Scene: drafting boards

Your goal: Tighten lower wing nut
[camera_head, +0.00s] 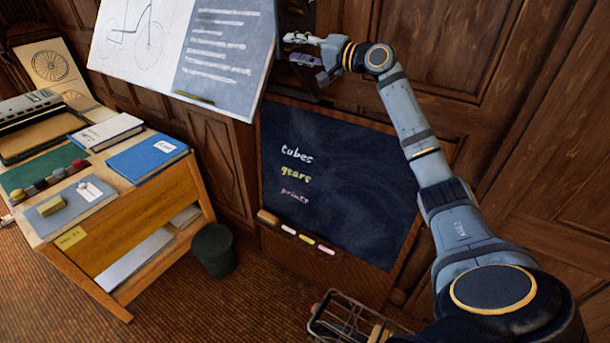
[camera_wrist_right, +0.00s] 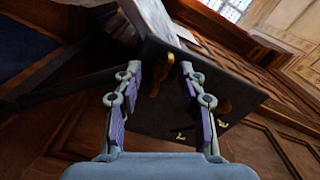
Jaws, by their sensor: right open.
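In the head view, my right gripper (camera_head: 294,49) reaches from the right to the right edge of the upper drafting board (camera_head: 222,67). In the right wrist view the gripper (camera_wrist_right: 156,82) is open, with purple pads on both fingers. A brass-coloured wing nut (camera_wrist_right: 158,76) shows on a dark plate (camera_wrist_right: 151,113), between the fingers in the picture and apart from the pads. Which one is lower I cannot tell. The left gripper is not in view.
A chalkboard (camera_head: 335,215) with chalk on its ledge stands below the gripper, against wood panelling. A wooden desk (camera_head: 155,233) with books and a typewriter is at left. A dark bin (camera_head: 214,250) and a wire basket (camera_head: 345,318) are on the floor.

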